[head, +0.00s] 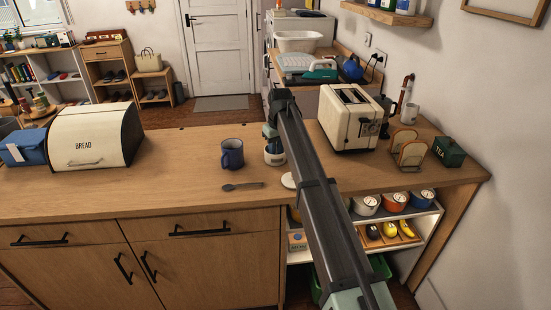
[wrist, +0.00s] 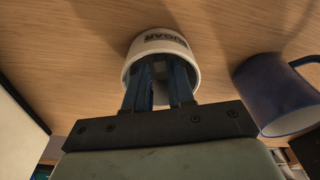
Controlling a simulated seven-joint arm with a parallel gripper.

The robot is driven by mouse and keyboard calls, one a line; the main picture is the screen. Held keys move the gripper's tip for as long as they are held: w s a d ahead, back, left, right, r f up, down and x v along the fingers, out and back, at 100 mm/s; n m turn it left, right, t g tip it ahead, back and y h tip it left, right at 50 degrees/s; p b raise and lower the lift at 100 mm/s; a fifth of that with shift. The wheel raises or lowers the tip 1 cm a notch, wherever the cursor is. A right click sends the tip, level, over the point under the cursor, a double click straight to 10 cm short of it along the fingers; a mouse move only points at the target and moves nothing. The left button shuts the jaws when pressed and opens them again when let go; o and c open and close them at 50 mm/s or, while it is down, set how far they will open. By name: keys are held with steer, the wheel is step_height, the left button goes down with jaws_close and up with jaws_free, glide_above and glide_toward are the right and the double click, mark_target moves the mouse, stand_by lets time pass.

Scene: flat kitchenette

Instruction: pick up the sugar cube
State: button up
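The sugar cube is not visible in either view. A small white pot (head: 275,159) with dark lettering stands on the wooden counter. It also shows in the wrist view (wrist: 162,42), where the lettering appears to read SUGAR upside down. My gripper (wrist: 160,75) reaches into the pot's mouth with both blue fingers. The fingers stand a small gap apart, and their tips are hidden in the dark inside. I cannot tell whether anything is between them. In the head view my arm partly covers the pot.
A blue mug (head: 232,155) stands close beside the pot, left in the head view. A dark spoon (head: 243,186) and a pale round lid (head: 288,181) lie in front. A cream toaster (head: 349,118) stands to the right. The counter between mug and bread box (head: 97,136) is clear.

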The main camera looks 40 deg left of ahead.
steer(key=shift+a+f, duration=0.1)
steer(key=shift+f, duration=0.75)
steer(key=shift+c, duration=0.4)
jaws_close()
steer(key=shift+r, duration=0.15)
